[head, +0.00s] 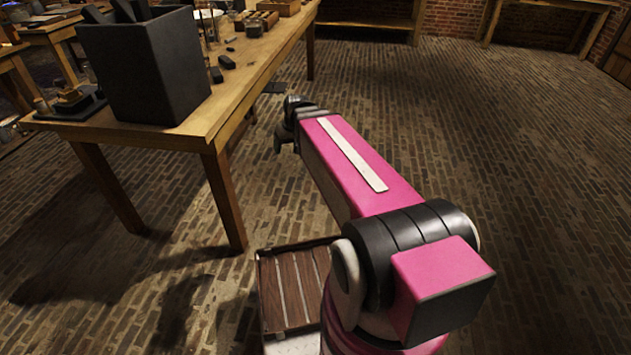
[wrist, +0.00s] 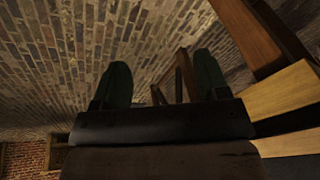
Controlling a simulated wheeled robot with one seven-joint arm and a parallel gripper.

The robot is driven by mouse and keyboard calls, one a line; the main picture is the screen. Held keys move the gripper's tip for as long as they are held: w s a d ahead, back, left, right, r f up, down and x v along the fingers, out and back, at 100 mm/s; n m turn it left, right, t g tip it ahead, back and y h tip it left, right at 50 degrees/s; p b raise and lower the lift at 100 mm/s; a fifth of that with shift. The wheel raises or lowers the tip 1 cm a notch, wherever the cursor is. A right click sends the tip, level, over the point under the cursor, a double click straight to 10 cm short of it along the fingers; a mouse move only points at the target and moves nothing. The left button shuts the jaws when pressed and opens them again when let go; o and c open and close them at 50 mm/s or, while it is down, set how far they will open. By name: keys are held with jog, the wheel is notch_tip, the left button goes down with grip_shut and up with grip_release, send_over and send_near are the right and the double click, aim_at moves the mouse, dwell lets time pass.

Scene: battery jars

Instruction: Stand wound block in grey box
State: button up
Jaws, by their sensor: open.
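A large dark grey box (head: 145,70) stands upright on the wooden table at the left in the head view. Dark blocks (head: 130,10) show at its top; whether they stand inside or behind it is hard to tell. I cannot pick out the wound block for certain. My gripper (head: 283,133) is off the table's right edge, to the right of the box and apart from it. In the wrist view my gripper (wrist: 162,82) is open, its two dark fingers wide apart with nothing held between them.
The wooden table (head: 195,132) also carries small dark pieces (head: 217,75) and wooden trays (head: 280,6) farther back. A slatted wooden tray (head: 290,288) is low beside my arm's base. The brick floor (head: 500,150) to the right is clear.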

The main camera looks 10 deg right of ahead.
jog(key=s+d+f+m+g+h, duration=0.2)
jog(key=s+d+f, duration=0.6)
jog(key=s+f, duration=0.1)
jog(key=shift+s+f+m, duration=0.2)
jog(key=shift+s+m, duration=0.1)
jog(key=shift+s, duration=0.15)
